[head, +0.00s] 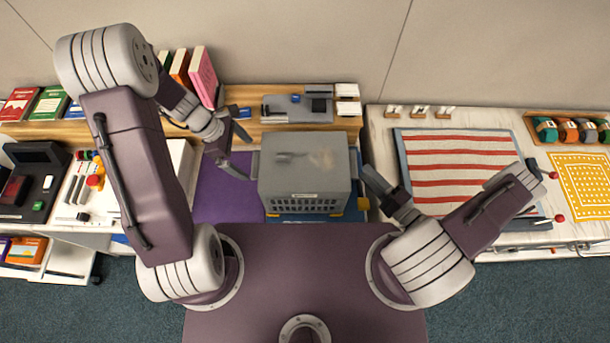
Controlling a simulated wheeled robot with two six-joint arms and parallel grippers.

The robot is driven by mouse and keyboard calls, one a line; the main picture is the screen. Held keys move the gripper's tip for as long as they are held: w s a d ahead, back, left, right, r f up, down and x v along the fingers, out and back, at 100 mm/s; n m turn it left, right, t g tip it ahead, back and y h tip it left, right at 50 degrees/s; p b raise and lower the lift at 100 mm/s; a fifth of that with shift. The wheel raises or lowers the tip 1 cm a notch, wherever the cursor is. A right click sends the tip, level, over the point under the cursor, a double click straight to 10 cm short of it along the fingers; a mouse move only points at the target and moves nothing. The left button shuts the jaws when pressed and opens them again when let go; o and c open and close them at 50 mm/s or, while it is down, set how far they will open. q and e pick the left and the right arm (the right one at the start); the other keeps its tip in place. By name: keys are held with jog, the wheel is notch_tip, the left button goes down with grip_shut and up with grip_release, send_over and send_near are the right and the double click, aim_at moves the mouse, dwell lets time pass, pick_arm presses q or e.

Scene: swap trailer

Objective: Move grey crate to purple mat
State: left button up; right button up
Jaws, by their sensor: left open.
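The grey crate (304,185) stands upright in the middle of the head view, with a slatted front and side handles. A blue surface with yellow corners (362,204) shows at its lower edge. The purple mat (222,198) lies flat to the left of the crate, bare where it shows; the crate may cover its right edge. My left gripper (240,149) is open and empty beside the crate's upper left side, above the mat. My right gripper (369,180) is close to the crate's right side; whether it touches the handle is unclear.
Books (195,72) stand behind my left arm. A shelf behind the crate holds a grey tray (297,108) and small blocks. A striped cloth (455,165) lies on the right table, a yellow mat (585,185) farther right. Pens and tools lie on the left table.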

aim_at(253, 163)
pick_arm(q)
jog(key=x, duration=0.3)
jog(key=shift+d+f, duration=0.1)
jog(key=shift+f, duration=0.2)
jog(key=shift+d+f, duration=0.15)
jog(key=shift+f, duration=0.15)
pick_arm(e)
jog(key=x, duration=0.4)
jog(key=shift+a, duration=0.2)
jog(key=shift+w, duration=0.1)
pick_arm(q)
jog(key=shift+c, duration=0.3)
pick_arm(e)
jog(key=shift+c, duration=0.3)
pick_arm(q)
jog(key=c, duration=0.6)
pick_arm(e)
jog(key=c, duration=0.5)
pick_arm(q)
jog(key=c, duration=0.4)
pick_arm(e)
grip_shut()
pick_arm(q)
jog(key=c, duration=0.7)
jog(key=shift+c, duration=0.2)
